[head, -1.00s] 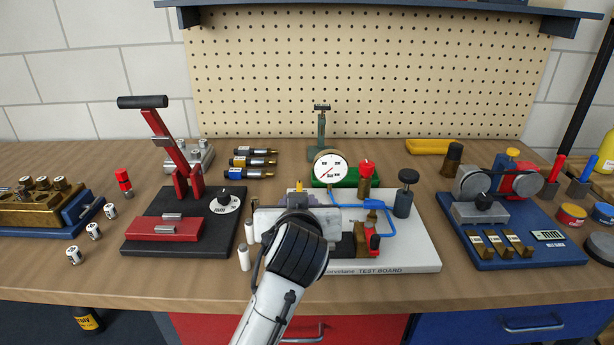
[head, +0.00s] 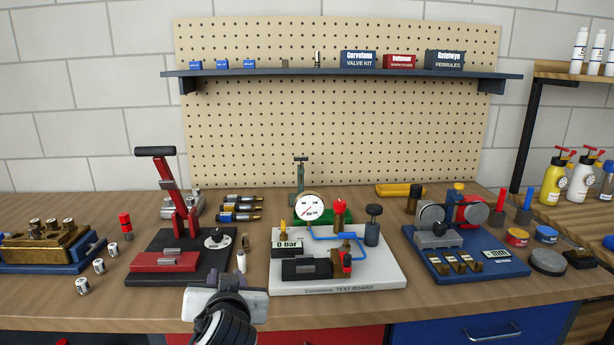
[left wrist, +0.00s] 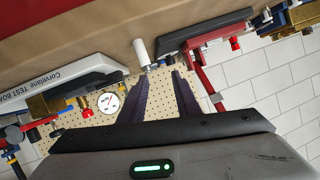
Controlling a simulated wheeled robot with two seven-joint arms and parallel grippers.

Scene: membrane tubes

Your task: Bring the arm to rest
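My left gripper (head: 230,274) is low in the head view, at the bench's front edge, between the red hand press (head: 176,236) and the white test board (head: 385,278). In the left wrist view, its two dark fingers (left wrist: 161,78) are apart with nothing between them. A white tube (head: 241,263) stands on the bench just beyond the gripper; it also shows past the fingertips in the left wrist view (left wrist: 141,50). My right gripper is in neither view.
The test board carries a dial gauge (head: 310,207), a 0 bar display (head: 287,244) and blue tubing. A blue board (head: 500,265) with rollers is at right. The bench's front strip is mostly clear.

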